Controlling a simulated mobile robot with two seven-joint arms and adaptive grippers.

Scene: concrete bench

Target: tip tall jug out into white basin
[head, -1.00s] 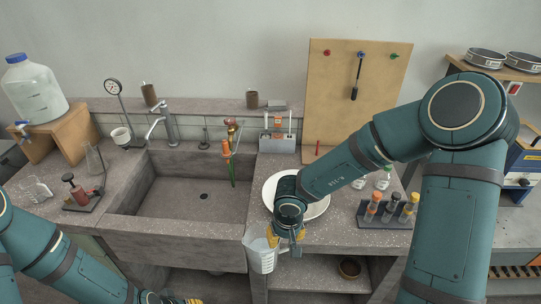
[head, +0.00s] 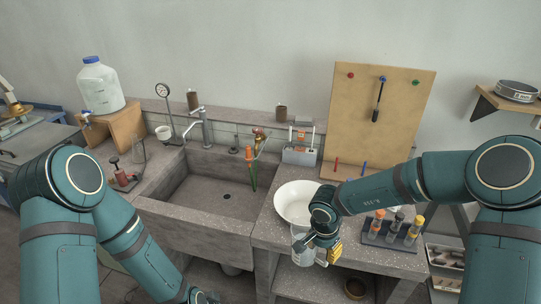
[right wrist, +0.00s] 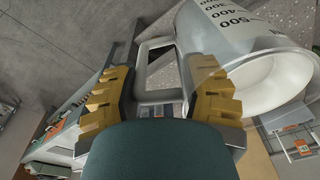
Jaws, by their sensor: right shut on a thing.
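The tall jug (head: 301,243) is clear-grey, with dark volume marks and a wide mouth in the right wrist view (right wrist: 222,38). My right gripper (head: 318,243) is shut on its handle; the right wrist view shows the yellow-padded fingers (right wrist: 160,82) on either side of the handle. In the head view the jug looks about upright, at the front edge of the bench. The white basin (head: 284,205) is a round bowl on the counter just behind the jug, partly hidden by my right wrist. My left gripper (head: 205,297) barely shows at the bottom edge.
A rack of orange- and yellow-capped tubes (head: 395,236) stands right of the basin. A stone sink (head: 205,205) with a tap (head: 203,125) lies left. A bottle carrier (head: 300,153) and a pegboard (head: 375,125) stand behind. A lower shelf (head: 310,280) is under the counter.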

